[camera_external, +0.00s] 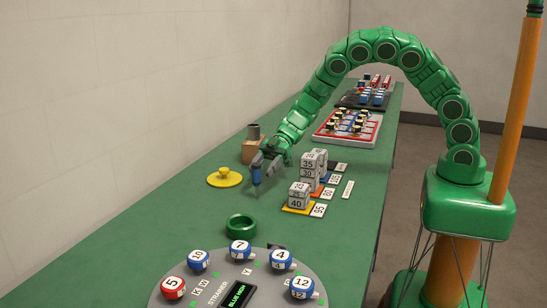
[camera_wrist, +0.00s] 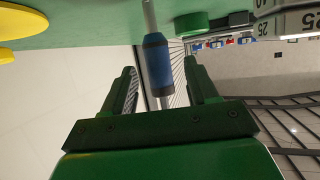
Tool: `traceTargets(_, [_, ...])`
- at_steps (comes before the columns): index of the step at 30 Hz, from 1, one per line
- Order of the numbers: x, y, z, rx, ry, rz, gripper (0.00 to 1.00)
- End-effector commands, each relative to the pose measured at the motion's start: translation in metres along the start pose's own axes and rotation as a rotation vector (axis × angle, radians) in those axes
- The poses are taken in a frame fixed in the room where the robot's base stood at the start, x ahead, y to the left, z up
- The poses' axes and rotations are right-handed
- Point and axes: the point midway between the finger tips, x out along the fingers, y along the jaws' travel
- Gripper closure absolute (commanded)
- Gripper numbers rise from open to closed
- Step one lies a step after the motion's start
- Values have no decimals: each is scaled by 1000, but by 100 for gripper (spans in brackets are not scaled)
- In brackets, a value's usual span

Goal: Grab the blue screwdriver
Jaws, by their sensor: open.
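The blue screwdriver (camera_external: 257,174) stands roughly upright over the green table, beside the yellow knobbed disc. In the wrist view its blue handle (camera_wrist: 158,66) with dark bands shows in line with the gap between my fingertips, with a grey shaft running toward the table. My gripper (camera_external: 265,162) is open at the screwdriver's upper part. In the wrist view my gripper (camera_wrist: 161,72) has a finger on each side of the handle, with visible gaps. What supports the screwdriver is not clear.
A yellow knobbed disc (camera_external: 225,178) and a wooden block (camera_external: 252,151) with a dark cylinder lie left. Stacked numbered blocks (camera_external: 299,196) stand right. A green ring (camera_external: 241,226) and a round grey panel (camera_external: 190,284) with numbered knobs are in front. Bare table lies between.

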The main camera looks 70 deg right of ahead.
Motion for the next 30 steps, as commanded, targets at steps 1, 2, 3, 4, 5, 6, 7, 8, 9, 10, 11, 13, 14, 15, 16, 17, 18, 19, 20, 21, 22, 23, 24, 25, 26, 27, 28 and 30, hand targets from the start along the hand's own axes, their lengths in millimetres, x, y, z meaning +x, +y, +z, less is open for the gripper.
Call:
traceTargets(1, [3,0,0,0,1,0,42])
traceTargets(2, [4,0,-1,0,1,0,42])
traceTargets(3, [6,0,-1,0,1,1,42])
traceTargets(4, [8,0,-2,-1,1,1,42])
traceTargets(5, [11,0,-3,-1,1,1,42])
traceTargets(6, [15,0,-4,-1,1,1,42])
traceTargets(7, [18,1,-5,-1,1,1,42])
traceTargets(8, [22,1,-5,-1,1,2,42])
traceTargets(9, [26,1,-7,-1,0,2,42])
traceTargets(10, [30,2,-8,-2,0,2,42])
traceTargets(11, [33,2,-8,-2,0,2,42])
traceTargets(13, [42,2,-8,-1,0,2,42])
traceTargets(14, [45,1,-8,-1,0,1,42])
traceTargets(15, [48,1,-8,0,1,1,42])
traceTargets(16, [50,2,-7,0,1,2,42])
traceTargets(17, [52,2,-7,1,1,2,42])
traceTargets(18, [54,2,-7,1,1,2,42])
traceTargets(19, [54,2,-7,1,1,2,42])
traceTargets(20, [55,2,-7,1,0,3,42])
traceTargets(21, [55,2,-7,1,0,3,42])
traceTargets(22, [55,2,-7,1,0,3,42])
traceTargets(23, [55,2,-7,0,0,3,42])
traceTargets(24, [55,2,-7,0,0,3,42])
traceTargets(25, [55,2,-7,0,0,3,42])
traceTargets(26, [55,2,-7,0,0,3,42])
traceTargets(27, [55,2,-7,0,-1,3,45])
traceTargets(28, [55,2,-7,0,-1,3,49])
traceTargets(30, [55,2,-7,0,-1,3,60])
